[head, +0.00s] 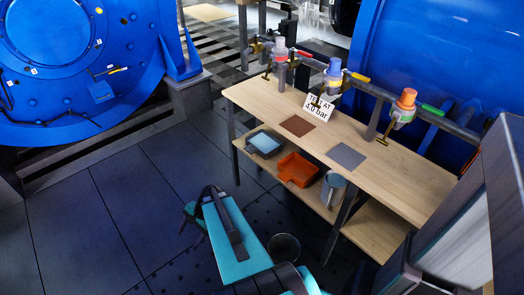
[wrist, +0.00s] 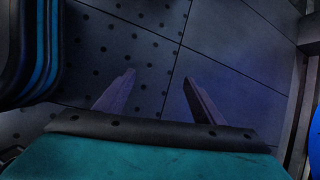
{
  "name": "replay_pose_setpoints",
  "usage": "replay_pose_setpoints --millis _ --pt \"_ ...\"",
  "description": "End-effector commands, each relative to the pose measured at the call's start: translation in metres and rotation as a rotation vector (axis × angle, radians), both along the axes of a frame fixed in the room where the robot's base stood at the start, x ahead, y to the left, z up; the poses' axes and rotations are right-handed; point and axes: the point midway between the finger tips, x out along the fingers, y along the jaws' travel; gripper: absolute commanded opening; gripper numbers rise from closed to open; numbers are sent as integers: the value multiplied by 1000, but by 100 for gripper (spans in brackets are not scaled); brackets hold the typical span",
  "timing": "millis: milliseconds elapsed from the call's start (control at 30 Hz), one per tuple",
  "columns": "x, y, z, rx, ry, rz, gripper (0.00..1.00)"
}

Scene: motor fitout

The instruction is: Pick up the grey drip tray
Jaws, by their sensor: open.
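Two shallow trays sit on the lower shelf of the wooden bench in the head view. One is a blue-grey tray (head: 250,149) with a pale blue inside, at the left; its colour makes it the closer match to the grey drip tray. The other is an orange tray (head: 285,178) to its right. My gripper (wrist: 158,77) is open and empty in the wrist view, its two fingers apart above the dark floor. No tray shows in that view. In the head view my teal arm is in front of the bench, apart from the trays.
The bench top (head: 258,97) bears a brown square (head: 297,125), a grey square (head: 346,156) and a sign (head: 319,107). Pipes with valves run behind. A grey jug (head: 333,187) stands right of the orange tray. A bench leg (head: 340,222) is nearby. Floor at left is clear.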

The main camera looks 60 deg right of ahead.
Motion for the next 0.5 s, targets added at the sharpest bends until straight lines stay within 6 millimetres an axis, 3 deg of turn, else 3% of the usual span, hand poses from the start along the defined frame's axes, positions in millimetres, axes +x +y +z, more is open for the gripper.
replay_pose_setpoints --millis 33,200,500 --pt "5 -19 -2 14 -13 -72 62" --pt "14 -74 8 73 -57 -300 62" --pt "11 -179 33 195 -148 -685 62"
